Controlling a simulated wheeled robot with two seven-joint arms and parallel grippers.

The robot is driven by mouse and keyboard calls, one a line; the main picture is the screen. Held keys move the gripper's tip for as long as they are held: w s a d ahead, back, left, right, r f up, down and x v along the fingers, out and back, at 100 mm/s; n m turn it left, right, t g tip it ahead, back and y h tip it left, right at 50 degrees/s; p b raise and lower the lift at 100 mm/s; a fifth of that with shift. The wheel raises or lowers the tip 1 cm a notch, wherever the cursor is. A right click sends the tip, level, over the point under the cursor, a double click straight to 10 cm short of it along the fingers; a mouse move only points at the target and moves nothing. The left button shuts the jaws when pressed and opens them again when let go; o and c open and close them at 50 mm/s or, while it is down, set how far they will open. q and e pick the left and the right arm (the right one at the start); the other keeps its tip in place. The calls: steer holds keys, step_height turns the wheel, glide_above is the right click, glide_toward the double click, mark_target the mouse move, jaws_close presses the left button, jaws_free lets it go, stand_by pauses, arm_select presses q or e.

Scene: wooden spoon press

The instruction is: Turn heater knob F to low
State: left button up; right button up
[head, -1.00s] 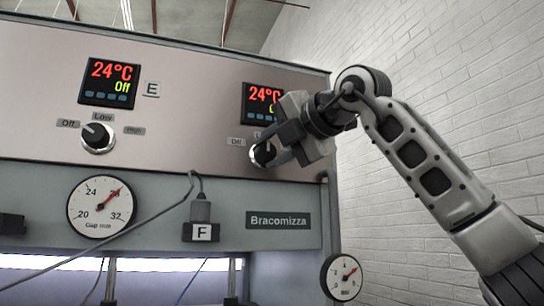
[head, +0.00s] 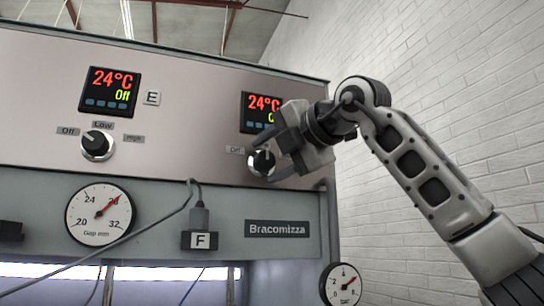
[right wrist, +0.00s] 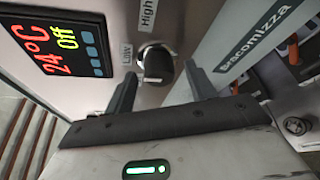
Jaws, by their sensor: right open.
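The right heater knob (head: 262,161) is black on a silver base, on the panel below the right display (head: 262,113). It also shows in the right wrist view (right wrist: 157,63), beside the labels "Low" and "High". That display (right wrist: 62,42) reads 24°C and Off. The knob's own letter is not visible. My right gripper (head: 263,159) is open, with one finger on each side of the knob. In the right wrist view the fingers (right wrist: 158,85) stand apart with a gap to the knob; contact is not seen. My left gripper is out of view.
A second knob (head: 97,144) sits at left under a display (head: 109,91) marked E. Gauges (head: 99,216) and (head: 342,285) flank the lower panel. A white brick wall (head: 470,90) stands at right.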

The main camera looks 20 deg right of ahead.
steer(key=b+v, duration=0.2)
steer(key=v, duration=1.4)
